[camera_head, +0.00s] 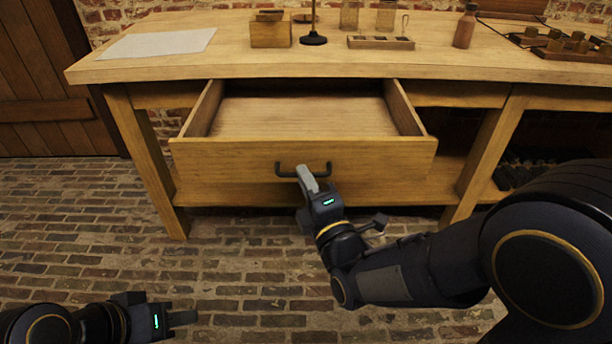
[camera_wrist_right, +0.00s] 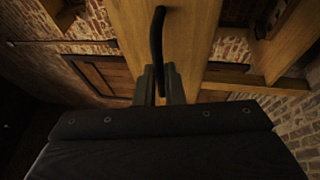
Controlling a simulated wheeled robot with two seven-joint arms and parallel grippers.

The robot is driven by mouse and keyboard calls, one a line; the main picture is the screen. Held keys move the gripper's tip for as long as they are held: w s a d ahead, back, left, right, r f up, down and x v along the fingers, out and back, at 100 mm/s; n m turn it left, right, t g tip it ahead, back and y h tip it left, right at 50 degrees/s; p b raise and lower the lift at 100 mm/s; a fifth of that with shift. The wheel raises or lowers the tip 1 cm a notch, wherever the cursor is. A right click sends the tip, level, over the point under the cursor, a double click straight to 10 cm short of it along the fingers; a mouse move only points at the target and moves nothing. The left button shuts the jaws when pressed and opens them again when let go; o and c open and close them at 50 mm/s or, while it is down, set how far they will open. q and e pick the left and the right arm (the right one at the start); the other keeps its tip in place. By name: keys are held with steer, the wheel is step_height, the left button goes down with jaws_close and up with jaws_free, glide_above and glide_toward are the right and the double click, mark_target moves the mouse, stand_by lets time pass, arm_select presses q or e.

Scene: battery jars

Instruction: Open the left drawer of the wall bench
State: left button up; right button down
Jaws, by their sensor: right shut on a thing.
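The left drawer (camera_head: 300,160) of the wooden wall bench (camera_head: 350,67) stands well pulled out, and its empty inside shows from above. Its front carries a dark bar handle (camera_head: 286,173), which also shows in the right wrist view (camera_wrist_right: 158,35). My right gripper (camera_head: 306,178) is at the handle's middle, shut on it; its fingers also show in the right wrist view (camera_wrist_right: 160,82). My left gripper (camera_head: 183,319) is low at the left, over the brick floor and away from the bench. Its finger gap cannot be made out.
On the bench top are a pale sheet (camera_head: 158,43), a wooden box (camera_head: 270,33), a dark stand (camera_head: 313,38), a wooden rack (camera_head: 380,43), glass jars and a brown bottle (camera_head: 464,27). Bench legs stand on both sides of the drawer. The brick floor (camera_head: 240,270) in front is clear.

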steer(key=shift+s, duration=0.1)
steer(key=c, duration=1.5)
jaws_free()
steer(key=shift+c, duration=0.2)
steer(key=v, duration=0.7)
steer(key=shift+s+d+p, duration=0.15)
steer(key=shift+s+p, duration=0.2)
steer(key=shift+p, duration=0.1)
